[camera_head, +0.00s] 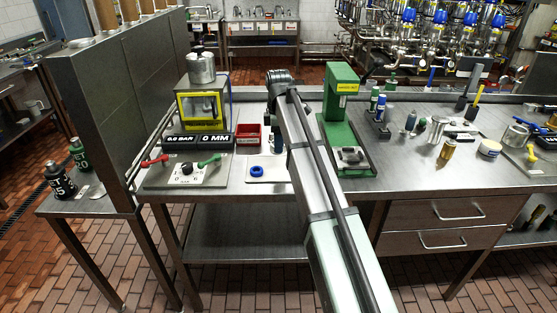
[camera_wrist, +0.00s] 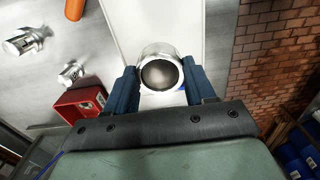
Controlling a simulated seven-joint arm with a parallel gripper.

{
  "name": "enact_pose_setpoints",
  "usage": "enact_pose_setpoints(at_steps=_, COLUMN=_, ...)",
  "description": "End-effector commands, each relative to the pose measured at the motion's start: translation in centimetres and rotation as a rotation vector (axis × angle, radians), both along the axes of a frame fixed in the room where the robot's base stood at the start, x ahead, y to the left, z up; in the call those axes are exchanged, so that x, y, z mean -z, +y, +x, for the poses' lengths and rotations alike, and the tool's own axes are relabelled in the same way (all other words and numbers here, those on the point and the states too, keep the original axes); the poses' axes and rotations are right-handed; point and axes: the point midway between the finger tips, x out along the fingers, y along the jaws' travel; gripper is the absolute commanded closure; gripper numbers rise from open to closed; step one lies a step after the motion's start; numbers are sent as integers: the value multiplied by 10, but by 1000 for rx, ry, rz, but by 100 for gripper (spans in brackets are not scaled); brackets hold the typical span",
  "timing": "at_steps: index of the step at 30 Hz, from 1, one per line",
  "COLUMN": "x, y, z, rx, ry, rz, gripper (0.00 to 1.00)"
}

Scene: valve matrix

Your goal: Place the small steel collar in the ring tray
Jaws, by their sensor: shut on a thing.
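My gripper (camera_wrist: 162,84) has its two blue fingers closed on the sides of the small steel collar (camera_wrist: 161,52), a shiny round ring with a dark opening. The collar is held above a pale surface in the wrist view. In the head view, a flat white tray (camera_head: 283,174) lies near the bench's front edge, with a blue ring (camera_head: 257,170) on its left part. I take this white tray for the ring tray, and the pale panel (camera_wrist: 150,20) in the wrist view seems to be it.
A red bin (camera_head: 248,134) stands behind the tray and also shows in the wrist view (camera_wrist: 82,105). The gauge stand (camera_head: 203,108) and lever panel (camera_head: 187,172) are to the left. A green press (camera_head: 343,125) is to the right. Brick floor (camera_wrist: 270,50) lies beyond the bench edge.

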Motion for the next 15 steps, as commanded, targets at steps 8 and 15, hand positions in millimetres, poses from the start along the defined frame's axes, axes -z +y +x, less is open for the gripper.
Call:
enact_pose_setpoints(at_steps=8, x=33, y=0, z=0, rx=-1, ry=0, rz=0, gripper=87)
enact_pose_setpoints(at_steps=15, x=58, y=0, z=-1, rx=-1, ry=1, rz=0, gripper=87)
